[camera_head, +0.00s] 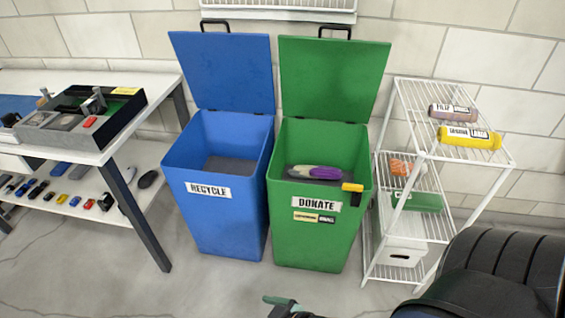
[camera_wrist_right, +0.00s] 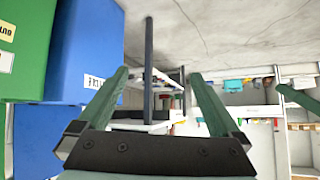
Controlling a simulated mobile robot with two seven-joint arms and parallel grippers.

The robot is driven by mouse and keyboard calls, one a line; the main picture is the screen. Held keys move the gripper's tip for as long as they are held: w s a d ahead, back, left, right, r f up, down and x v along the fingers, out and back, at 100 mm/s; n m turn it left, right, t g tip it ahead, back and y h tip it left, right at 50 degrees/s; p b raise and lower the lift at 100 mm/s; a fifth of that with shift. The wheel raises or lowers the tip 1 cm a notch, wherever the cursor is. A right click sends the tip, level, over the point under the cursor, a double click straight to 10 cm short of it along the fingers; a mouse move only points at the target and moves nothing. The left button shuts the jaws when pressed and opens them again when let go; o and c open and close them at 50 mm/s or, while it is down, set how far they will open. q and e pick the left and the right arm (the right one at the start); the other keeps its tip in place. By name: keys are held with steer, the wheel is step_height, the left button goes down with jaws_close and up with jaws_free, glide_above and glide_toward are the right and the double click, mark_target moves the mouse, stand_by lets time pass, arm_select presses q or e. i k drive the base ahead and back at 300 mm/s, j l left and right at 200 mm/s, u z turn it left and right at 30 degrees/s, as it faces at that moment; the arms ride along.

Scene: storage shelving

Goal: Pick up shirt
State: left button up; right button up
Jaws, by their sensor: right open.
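Rolled cloth bundles that look like shirts lie on the white wire rack (camera_head: 397,140) at the right of the head view. A yellow roll (camera_head: 470,137) with a label and a greyish-pink roll (camera_head: 453,113) with a label lie on its top shelf. An orange-and-white roll (camera_head: 402,168) and a green roll (camera_head: 418,202) lie on the shelf below. A purple-and-grey roll (camera_head: 317,173) lies inside the green DONATE bin (camera_head: 312,240). My right gripper shows in its wrist view (camera_wrist_right: 159,74), open and empty, apart from all rolls. Its green tip shows at the head view's bottom edge (camera_head: 280,300). My left gripper is out of view.
A blue RECYCLE bin (camera_head: 215,225), lid raised, stands left of the green bin. A table (camera_head: 100,155) with a tray and a lower shelf of small items stands at left. A white box (camera_head: 405,250) sits low in the rack. Floor before the bins is clear.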

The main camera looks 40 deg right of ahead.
mark_target(461, 137)
steer(key=z, duration=2.45)
steer(key=i+j+u, duration=0.1)
steer(key=u, duration=0.15)
steer(key=i, duration=0.1)
